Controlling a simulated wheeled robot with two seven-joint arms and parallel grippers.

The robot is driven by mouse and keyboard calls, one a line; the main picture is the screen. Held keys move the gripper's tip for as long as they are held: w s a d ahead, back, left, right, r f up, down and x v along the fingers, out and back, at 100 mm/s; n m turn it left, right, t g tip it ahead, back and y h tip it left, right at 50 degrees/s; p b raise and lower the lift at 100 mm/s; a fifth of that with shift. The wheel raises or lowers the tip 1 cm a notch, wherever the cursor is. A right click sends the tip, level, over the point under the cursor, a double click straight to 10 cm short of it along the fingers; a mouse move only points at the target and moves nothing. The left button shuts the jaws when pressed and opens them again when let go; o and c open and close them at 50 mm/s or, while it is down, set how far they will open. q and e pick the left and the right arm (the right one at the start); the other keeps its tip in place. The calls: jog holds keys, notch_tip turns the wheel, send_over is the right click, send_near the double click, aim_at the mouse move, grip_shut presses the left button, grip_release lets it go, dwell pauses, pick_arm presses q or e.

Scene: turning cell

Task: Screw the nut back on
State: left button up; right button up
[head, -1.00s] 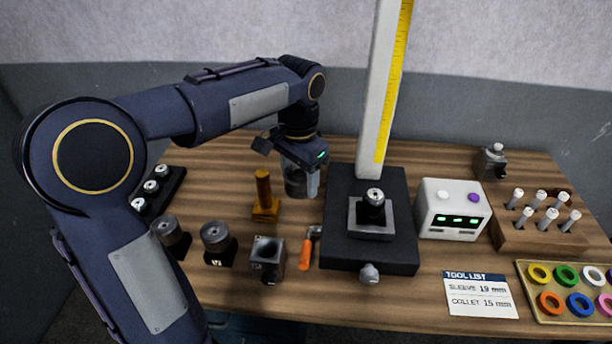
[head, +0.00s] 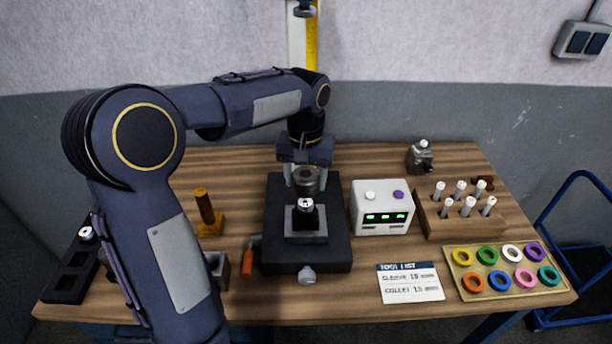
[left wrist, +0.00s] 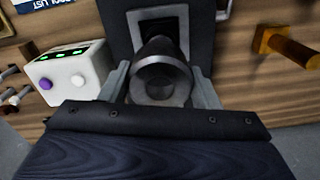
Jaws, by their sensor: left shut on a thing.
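My left gripper (head: 306,176) is shut on a grey metal nut (head: 307,183), a short ring-shaped cylinder. In the left wrist view the nut (left wrist: 160,80) sits between the two pale fingers. In the head view it is just above and slightly behind a dark upright post with a light slotted top (head: 306,205), which stands on a square grey plate (head: 306,237) on a black base (head: 308,258). I cannot tell whether nut and post touch. My right gripper is not in view.
A white box with green displays (head: 381,207) stands close right of the base. An orange-handled tool (head: 248,262) and a brass-coloured post (head: 206,208) are on its left. A wooden peg rack (head: 470,222) and a tray of coloured rings (head: 455,272) stand further right.

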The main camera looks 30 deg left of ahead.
aim_at(306, 202)
pick_arm(q)
jog(key=shift+f+b, duration=1.5)
jog(key=shift+f, duration=0.35)
jog(key=shift+f+b, duration=0.85)
jog(key=shift+f, duration=0.6)
jog(key=shift+f, duration=0.55)
jog(key=o, duration=1.1)
notch_tip(306, 202, up, 8)
jog(key=shift+f+b, duration=0.1)
jog(key=shift+b, duration=0.2)
jog(key=shift+s, duration=0.1)
